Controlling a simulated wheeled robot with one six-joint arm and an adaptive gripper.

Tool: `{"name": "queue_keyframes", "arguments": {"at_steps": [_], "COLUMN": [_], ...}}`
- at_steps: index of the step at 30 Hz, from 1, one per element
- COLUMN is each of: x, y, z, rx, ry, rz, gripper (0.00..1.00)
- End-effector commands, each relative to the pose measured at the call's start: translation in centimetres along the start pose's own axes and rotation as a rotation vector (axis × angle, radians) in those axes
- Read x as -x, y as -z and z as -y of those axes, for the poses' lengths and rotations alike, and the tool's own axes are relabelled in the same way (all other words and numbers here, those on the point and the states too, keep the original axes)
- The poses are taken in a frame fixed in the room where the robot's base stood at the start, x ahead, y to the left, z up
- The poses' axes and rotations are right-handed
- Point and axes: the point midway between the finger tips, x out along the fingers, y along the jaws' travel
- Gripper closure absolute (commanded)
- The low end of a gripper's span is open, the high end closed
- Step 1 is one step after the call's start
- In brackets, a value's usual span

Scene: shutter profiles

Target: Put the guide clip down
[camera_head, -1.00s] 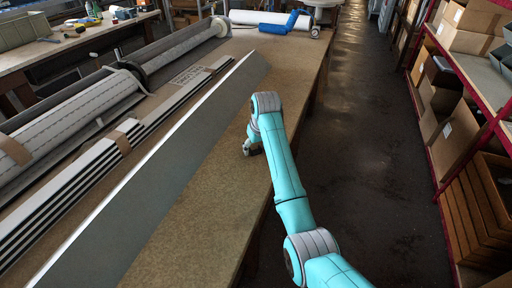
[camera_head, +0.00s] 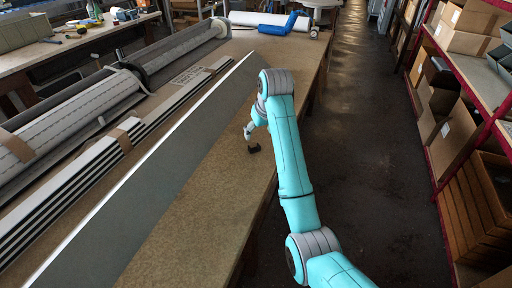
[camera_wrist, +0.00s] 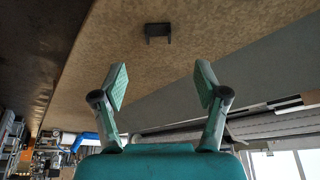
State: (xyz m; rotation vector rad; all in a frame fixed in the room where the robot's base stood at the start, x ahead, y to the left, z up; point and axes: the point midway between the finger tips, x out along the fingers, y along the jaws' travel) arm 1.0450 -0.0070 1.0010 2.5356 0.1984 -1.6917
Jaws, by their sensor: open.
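The guide clip (camera_wrist: 157,31) is a small dark bracket lying on the brown workbench top (camera_wrist: 130,50), ahead of my fingertips in the wrist view. In the head view the clip (camera_head: 254,149) is a small dark piece on the bench, just below my gripper (camera_head: 248,130). In the wrist view my gripper (camera_wrist: 161,82) is open and empty, its green-padded fingers spread wide. The clip is apart from both fingers.
Bare bench surrounds the clip; the aisle and red shelving (camera_head: 470,90) are right.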

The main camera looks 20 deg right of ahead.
Motion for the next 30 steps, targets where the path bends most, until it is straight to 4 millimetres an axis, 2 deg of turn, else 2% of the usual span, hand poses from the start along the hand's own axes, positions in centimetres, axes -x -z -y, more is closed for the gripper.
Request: {"name": "queue_keyframes", "arguments": {"at_steps": [9,17,24,30], "x": [-4.3,-6.0,-9.3,-10.7], "y": [0.0,0.1,0.4,0.4], "z": [0.0,0.0,-0.3,-0.3], "rx": [0.000,0.000,0.001,0.001], "ry": [0.001,0.000,0.001,0.000], "rz": [0.003,0.001,0.003,0.000], "gripper": [0.27,0.27,0.27,0.27]}}
